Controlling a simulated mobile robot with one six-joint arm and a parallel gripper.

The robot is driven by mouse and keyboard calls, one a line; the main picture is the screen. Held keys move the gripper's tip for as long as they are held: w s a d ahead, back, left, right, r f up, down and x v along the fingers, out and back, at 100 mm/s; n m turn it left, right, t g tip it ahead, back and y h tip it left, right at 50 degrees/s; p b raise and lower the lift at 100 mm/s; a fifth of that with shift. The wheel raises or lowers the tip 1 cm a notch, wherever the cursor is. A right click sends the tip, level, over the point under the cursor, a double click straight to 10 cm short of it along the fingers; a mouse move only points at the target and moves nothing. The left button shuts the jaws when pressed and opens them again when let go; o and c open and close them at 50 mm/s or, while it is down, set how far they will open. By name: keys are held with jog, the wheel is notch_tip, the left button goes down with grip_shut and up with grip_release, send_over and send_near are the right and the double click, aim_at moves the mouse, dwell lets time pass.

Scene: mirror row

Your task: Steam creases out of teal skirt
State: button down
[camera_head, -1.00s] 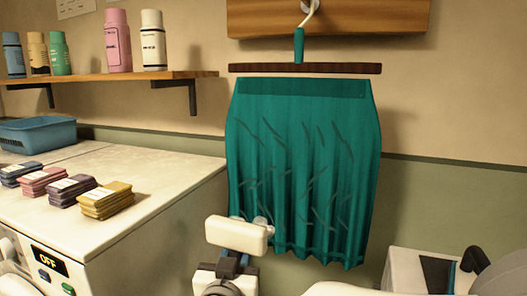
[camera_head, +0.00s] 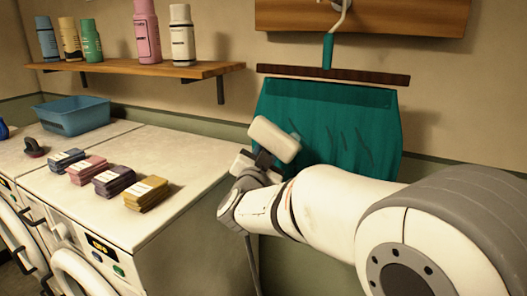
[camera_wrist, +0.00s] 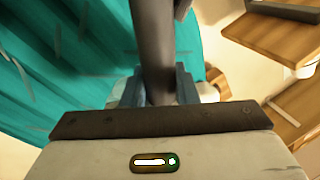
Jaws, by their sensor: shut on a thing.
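The teal skirt (camera_head: 290,105) hangs from a dark wooden bar under a hanger (camera_head: 328,50) on the wall. Several dark crease lines show on its right half; my arm hides its lower part. My gripper (camera_head: 263,162) is shut on the steamer (camera_head: 273,140), a white block-shaped head tilted in front of the skirt's left side. In the wrist view my gripper (camera_wrist: 158,88) closes around the steamer's dark grey handle (camera_wrist: 156,40). I cannot tell whether the head touches the skirt (camera_wrist: 50,50).
A white machine top (camera_head: 110,165) to the left bears several folded cloth stacks (camera_head: 145,192) and a blue basket (camera_head: 75,115). Above it, a wooden shelf (camera_head: 150,70) holds several bottles. A cable (camera_head: 252,265) hangs below my gripper.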

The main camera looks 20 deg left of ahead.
jog(key=shift+w+p, duration=0.55)
jog(key=shift+w, duration=1.8)
jog(key=shift+f+b, duration=4.8)
jog(key=shift+f, duration=5.2)
notch_tip(320, 180, down, 10)
jog(key=b, duration=1)
jog(key=shift+s+b, duration=0.55)
jog(key=shift+s, duration=1.75)
jog(key=shift+s, duration=0.1)
